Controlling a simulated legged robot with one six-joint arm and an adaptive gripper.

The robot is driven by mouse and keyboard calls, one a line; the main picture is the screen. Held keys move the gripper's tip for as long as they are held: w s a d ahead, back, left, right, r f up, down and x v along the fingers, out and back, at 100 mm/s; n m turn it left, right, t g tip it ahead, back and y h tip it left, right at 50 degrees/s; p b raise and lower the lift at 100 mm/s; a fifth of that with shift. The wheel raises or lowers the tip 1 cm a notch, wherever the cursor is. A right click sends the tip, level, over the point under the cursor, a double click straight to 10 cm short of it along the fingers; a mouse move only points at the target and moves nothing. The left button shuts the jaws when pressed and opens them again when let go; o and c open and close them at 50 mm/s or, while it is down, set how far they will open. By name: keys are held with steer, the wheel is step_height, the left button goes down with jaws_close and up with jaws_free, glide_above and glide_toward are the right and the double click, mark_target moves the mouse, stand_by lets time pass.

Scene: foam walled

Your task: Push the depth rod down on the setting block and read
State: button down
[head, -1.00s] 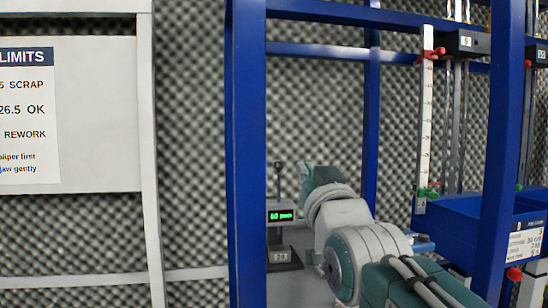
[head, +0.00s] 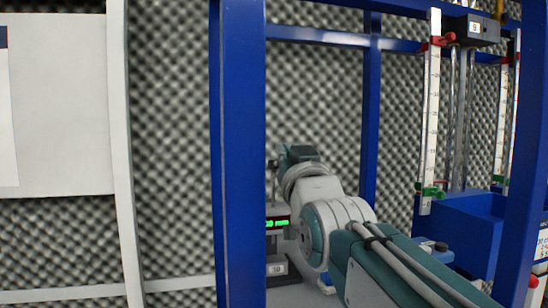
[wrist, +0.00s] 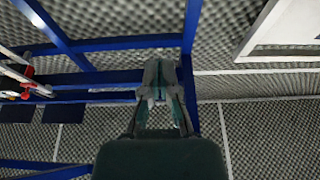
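In the head view, a small gauge with a lit green display (head: 277,223) stands behind the blue frame, left of my arm. Its digits are unclear. Where the rod meets the block I cannot tell. My arm partly covers the gauge's right side. My gripper (wrist: 163,78) shows in the wrist view with its fingers close together and nothing visible between them. It points at empty air and the foam wall. The gauge is not recognisable there.
A blue upright (head: 238,150) stands just left of the gauge, and another (head: 522,170) at right. White scales with red and green clamps (head: 432,110) hang at right above a blue bin (head: 460,225). A white board (head: 55,110) is at left.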

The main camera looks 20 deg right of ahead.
steer(key=x, duration=0.8)
steer(key=shift+d, duration=0.1)
steer(key=shift+s+f, duration=0.1)
steer(key=shift+f, duration=1.95)
